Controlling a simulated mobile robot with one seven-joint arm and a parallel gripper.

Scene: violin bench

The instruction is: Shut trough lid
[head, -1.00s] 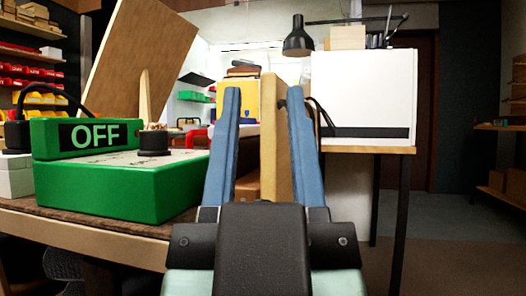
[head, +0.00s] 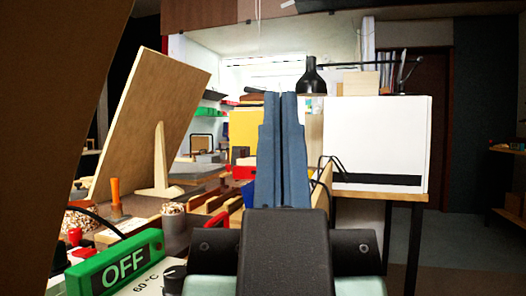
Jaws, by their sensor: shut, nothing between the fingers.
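My gripper (head: 287,95) is in the lower middle of the head view, pointing away, with its two blue fingers closed together and nothing between them. Just right of the fingers, a tan upright panel (head: 318,190) with a black bar handle (head: 331,163) shows nearly edge-on; it looks like the trough lid, standing raised. The fingers cover part of it, so I cannot tell whether they touch it. The trough itself is not clearly seen; the gripper hides that area.
A green OFF sign (head: 118,263) is at the lower left. A propped wooden board (head: 150,125), wooden slotted pieces (head: 215,200) and jars stand behind it. A large brown surface (head: 50,130) fills the near left. A white cabinet (head: 378,140) stands at the right.

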